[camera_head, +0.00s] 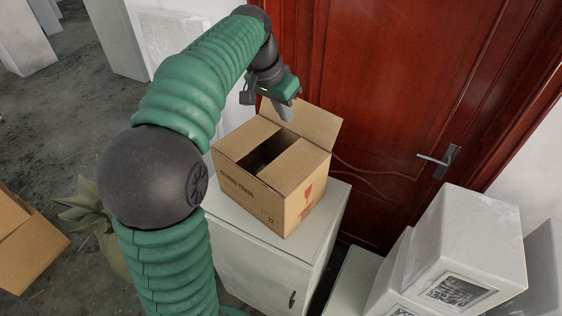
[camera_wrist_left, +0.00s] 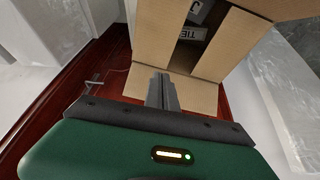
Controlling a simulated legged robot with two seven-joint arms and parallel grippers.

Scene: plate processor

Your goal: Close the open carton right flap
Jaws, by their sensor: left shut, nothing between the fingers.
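The brown cardboard carton (camera_head: 265,204) stands upright on a white cabinet. Its flap (camera_head: 314,124) on the far right side, by the door, is raised and leans outward. Two other flaps (camera_head: 247,139) (camera_head: 296,166) lie nearly flat with a dark gap between them. My left gripper (camera_head: 287,116) is shut and empty, just above the carton's far edge by the raised flap. In the left wrist view the closed fingers (camera_wrist_left: 163,92) overlap a flap (camera_wrist_left: 196,93) near the opening; I cannot tell whether they touch it. My right gripper is out of view.
The white cabinet (camera_head: 252,262) stands before a red door (camera_head: 400,90) with a metal handle (camera_head: 438,160). White blocks (camera_head: 465,240) are stacked at the right. Another brown carton (camera_head: 28,240) and a plant (camera_head: 85,212) are at the left. Printed items (camera_wrist_left: 192,33) show inside the carton.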

